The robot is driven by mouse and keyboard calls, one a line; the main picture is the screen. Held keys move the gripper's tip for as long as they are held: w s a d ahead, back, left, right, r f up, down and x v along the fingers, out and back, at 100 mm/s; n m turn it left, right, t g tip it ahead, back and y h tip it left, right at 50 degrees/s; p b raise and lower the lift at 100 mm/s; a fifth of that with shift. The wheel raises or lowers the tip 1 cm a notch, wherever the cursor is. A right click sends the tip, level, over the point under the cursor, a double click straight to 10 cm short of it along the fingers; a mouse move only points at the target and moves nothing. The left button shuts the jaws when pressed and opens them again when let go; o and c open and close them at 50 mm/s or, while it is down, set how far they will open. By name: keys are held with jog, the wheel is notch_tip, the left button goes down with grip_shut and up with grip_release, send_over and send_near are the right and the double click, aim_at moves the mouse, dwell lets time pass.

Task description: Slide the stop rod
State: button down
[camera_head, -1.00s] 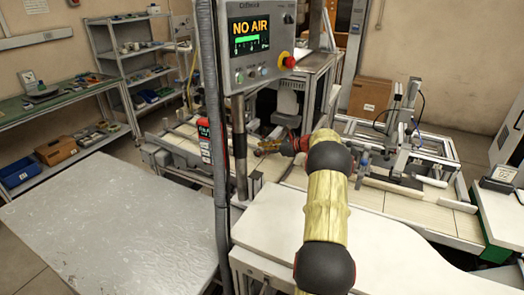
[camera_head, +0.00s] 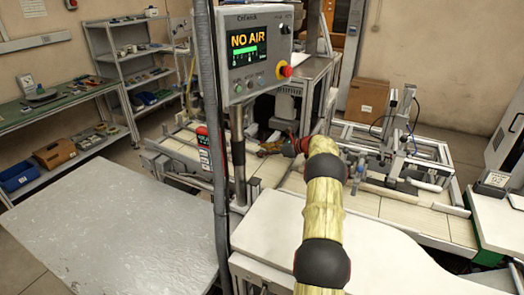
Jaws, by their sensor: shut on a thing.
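My gripper (camera_head: 268,148) is at the end of my yellow-sleeved arm, beyond the red wrist, low over the pale conveyor bed and just right of the grey post. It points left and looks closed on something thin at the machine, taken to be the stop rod. The rod itself is too small and too covered by the fingers to make out clearly. The control panel (camera_head: 256,50) stands on the post in front and reads "NO AIR" above a green bar.
A vertical grey cable conduit (camera_head: 214,150) and the post (camera_head: 238,155) stand close left of my gripper. A fixture with a gantry (camera_head: 400,135) is on the right of the conveyor. A white tabletop (camera_head: 330,240) lies in front. A grey table (camera_head: 110,225) is at left.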

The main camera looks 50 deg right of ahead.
jog(key=shift+d, duration=0.15)
jog(key=c, duration=1.4)
grip_release()
jog(key=shift+o, duration=0.4)
notch_tip(320, 180, up, 10)
jog(key=shift+w, duration=0.1)
jog(key=shift+c, duration=0.3)
